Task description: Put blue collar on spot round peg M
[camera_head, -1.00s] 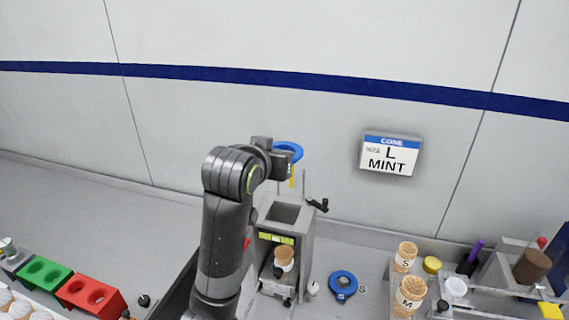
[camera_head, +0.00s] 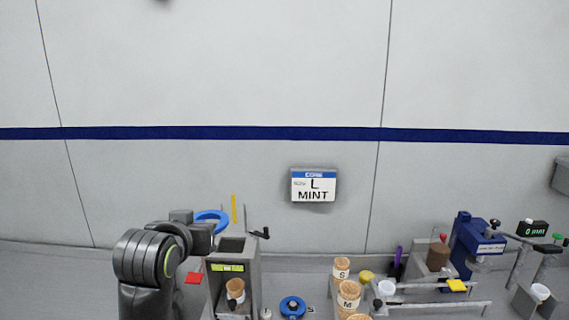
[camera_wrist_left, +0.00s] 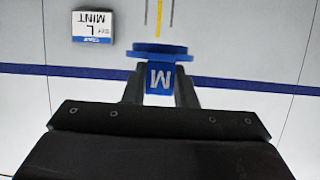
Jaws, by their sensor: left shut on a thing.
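The blue collar (camera_head: 212,216) is a ring with a tab. In the left wrist view the ring (camera_wrist_left: 160,50) is seen nearly edge-on, and its tab (camera_wrist_left: 160,80) carries a white M. My left gripper (camera_head: 201,229) is shut on the tab, with a finger on each side of it in the left wrist view (camera_wrist_left: 160,90). The collar is held in the air, left of and above the grey machine (camera_head: 253,280). I cannot make out the round peg M in these frames. My right gripper is not in view.
A second blue collar (camera_head: 292,308) lies on the counter right of the machine. A yellow upright strip (camera_head: 234,208) and a crank (camera_head: 260,234) are at the machine's top. Cones marked S (camera_head: 341,269) and M (camera_head: 348,297) stand further right. A blue device (camera_head: 472,245) is beyond them.

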